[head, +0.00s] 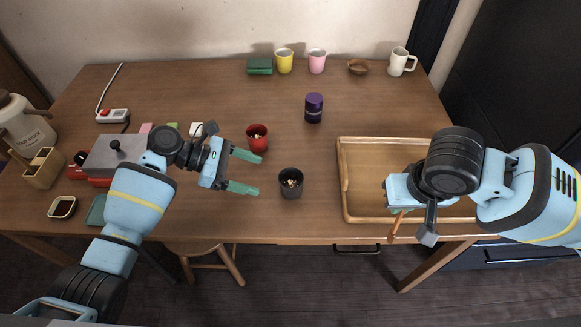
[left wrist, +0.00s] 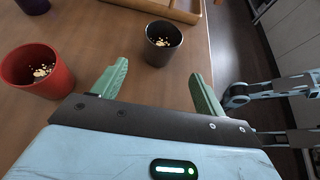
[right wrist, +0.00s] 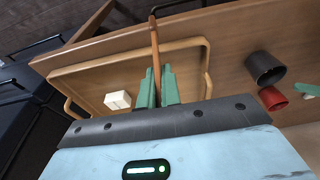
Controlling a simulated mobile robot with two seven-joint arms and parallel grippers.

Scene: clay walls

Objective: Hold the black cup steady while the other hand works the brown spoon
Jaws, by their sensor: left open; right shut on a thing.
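The black cup (head: 291,184) stands upright on the table near its front edge, with light bits inside. It also shows in the left wrist view (left wrist: 162,43), ahead of my open fingers. My left gripper (head: 246,172) is open and empty, just left of the black cup and apart from it. My right gripper (head: 397,209) is shut on the brown spoon (head: 396,228) over the front left part of the wooden tray. In the right wrist view the spoon (right wrist: 155,50) sticks out between the green fingers (right wrist: 156,88). Its far end is hard to make out.
A red cup (head: 257,138) with similar bits stands behind the black cup, near my left gripper. The wooden tray (head: 344,180) lies to the right, with a white block (right wrist: 118,100) in it. A purple jar (head: 314,107) stands further back. Mugs line the back edge.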

